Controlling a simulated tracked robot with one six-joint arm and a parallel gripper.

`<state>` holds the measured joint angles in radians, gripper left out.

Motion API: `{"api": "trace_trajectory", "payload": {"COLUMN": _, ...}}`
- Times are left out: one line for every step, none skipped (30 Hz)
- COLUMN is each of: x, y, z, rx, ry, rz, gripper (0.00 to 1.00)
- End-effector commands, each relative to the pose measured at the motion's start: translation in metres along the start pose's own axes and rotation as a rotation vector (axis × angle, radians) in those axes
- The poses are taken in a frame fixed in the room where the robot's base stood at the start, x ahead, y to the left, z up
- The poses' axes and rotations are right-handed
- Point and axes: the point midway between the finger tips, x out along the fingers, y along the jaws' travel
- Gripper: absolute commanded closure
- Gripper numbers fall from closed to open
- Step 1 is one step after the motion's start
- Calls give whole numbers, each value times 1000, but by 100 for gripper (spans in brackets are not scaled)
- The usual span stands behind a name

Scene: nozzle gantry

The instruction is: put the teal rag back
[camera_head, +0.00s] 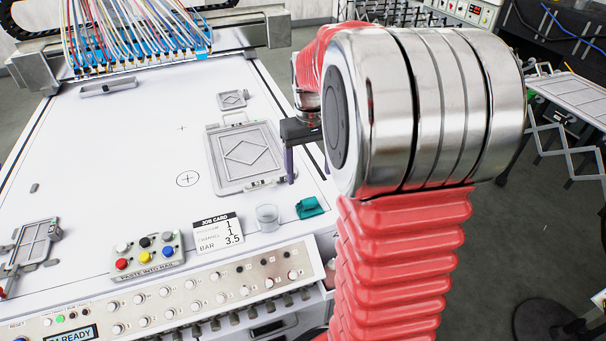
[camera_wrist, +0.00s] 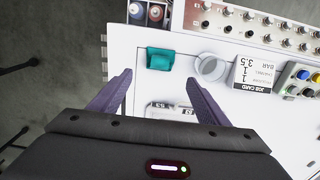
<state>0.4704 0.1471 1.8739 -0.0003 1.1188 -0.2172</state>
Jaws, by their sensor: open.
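The teal rag (camera_head: 309,207) lies folded on the white table near its front right corner, to the right of a clear cup (camera_head: 267,217). In the wrist view the teal rag (camera_wrist: 160,61) shows beyond my fingertips, between and ahead of them. My gripper (camera_head: 289,165) is open and empty, with its fingers pointing down over the right side of the table, farther back than the rag. In the wrist view my gripper (camera_wrist: 158,80) shows both purple fingers spread wide. My arm hides part of the table's right edge.
A framed plate with a diamond mark (camera_head: 241,155) lies beside my gripper. A job card (camera_head: 218,232), a tray of coloured buttons (camera_head: 147,254) and a knobbed control panel (camera_head: 190,300) line the front. The table's middle is mostly clear.

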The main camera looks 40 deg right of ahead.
Motion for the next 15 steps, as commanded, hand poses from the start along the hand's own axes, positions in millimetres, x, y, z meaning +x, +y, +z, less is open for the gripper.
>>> {"api": "trace_trajectory", "payload": {"x": -1, "y": -2, "z": 1, "rx": -2, "ry": 3, "rz": 1, "gripper": 31}}
{"api": "trace_trajectory", "payload": {"x": -2, "y": -3, "z": 1, "rx": -3, "ry": 5, "rz": 1, "gripper": 31}}
{"api": "trace_trajectory", "payload": {"x": -4, "y": -5, "z": 2, "rx": -6, "ry": 10, "rz": 2, "gripper": 31}}
{"api": "trace_trajectory", "payload": {"x": -6, "y": -8, "z": 4, "rx": -9, "ry": 14, "rz": 3, "gripper": 31}}
{"api": "trace_trajectory", "payload": {"x": -8, "y": -10, "z": 5, "rx": -12, "ry": 20, "rz": 4, "gripper": 31}}
{"api": "trace_trajectory", "payload": {"x": -12, "y": -15, "z": 8, "rx": -16, "ry": 28, "rz": 6, "gripper": 31}}
{"api": "trace_trajectory", "payload": {"x": -14, "y": -19, "z": 10, "rx": -20, "ry": 35, "rz": 7, "gripper": 31}}
{"api": "trace_trajectory", "payload": {"x": -17, "y": -23, "z": 13, "rx": -25, "ry": 45, "rz": 8, "gripper": 31}}
{"api": "trace_trajectory", "payload": {"x": -21, "y": -29, "z": 17, "rx": -32, "ry": 56, "rz": 10, "gripper": 31}}
{"api": "trace_trajectory", "payload": {"x": -25, "y": -34, "z": 20, "rx": -36, "ry": 67, "rz": 11, "gripper": 31}}
{"api": "trace_trajectory", "payload": {"x": -28, "y": -39, "z": 23, "rx": -41, "ry": 76, "rz": 12, "gripper": 31}}
{"api": "trace_trajectory", "payload": {"x": -32, "y": -45, "z": 28, "rx": -48, "ry": 88, "rz": 14, "gripper": 31}}
{"api": "trace_trajectory", "payload": {"x": -35, "y": -50, "z": 32, "rx": -53, "ry": 99, "rz": 15, "gripper": 31}}
{"api": "trace_trajectory", "payload": {"x": -37, "y": -54, "z": 35, "rx": -59, "ry": 108, "rz": 15, "gripper": 31}}
{"api": "trace_trajectory", "payload": {"x": -41, "y": -60, "z": 40, "rx": -66, "ry": 122, "rz": 16, "gripper": 31}}
